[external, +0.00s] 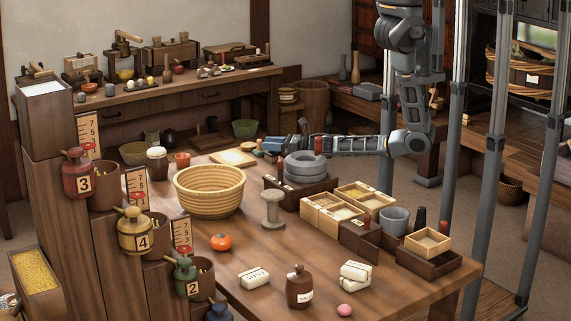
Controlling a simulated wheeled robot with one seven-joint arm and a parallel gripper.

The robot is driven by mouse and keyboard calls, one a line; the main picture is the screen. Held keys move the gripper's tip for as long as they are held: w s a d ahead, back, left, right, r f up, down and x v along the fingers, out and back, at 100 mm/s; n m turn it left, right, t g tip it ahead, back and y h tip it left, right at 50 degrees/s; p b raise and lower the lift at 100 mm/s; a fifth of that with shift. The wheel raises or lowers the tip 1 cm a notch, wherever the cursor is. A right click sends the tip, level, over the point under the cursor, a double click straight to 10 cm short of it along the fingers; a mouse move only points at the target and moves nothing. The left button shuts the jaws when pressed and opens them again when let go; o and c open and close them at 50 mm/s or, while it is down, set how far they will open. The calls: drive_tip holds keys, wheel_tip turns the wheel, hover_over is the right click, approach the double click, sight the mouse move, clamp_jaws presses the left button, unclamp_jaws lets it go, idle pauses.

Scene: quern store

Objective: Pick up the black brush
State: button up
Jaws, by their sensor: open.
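My gripper (290,143) reaches in from the right at the end of my horizontal arm. It is open above the back of the wooden table, beside a stack of grey stone rings (305,167). Nothing can be seen held in it, though its fingertips are small and partly lost against the things behind. I cannot make out the black brush for certain. A small dark upright piece (420,216) stands near the grey cup at the table's right, but I cannot tell whether it is a brush.
A woven basket (210,193), a grey spool-shaped stand (272,209) and light wooden boxes (331,215) crowd the table (390,290). A grey cup (394,221) stands at the right. A brown jar (299,287) and wrapped bars stand in front. Numbered jars line the left.

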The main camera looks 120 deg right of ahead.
clamp_jaws()
idle(0.3)
drive_tip(key=shift+r, duration=0.1)
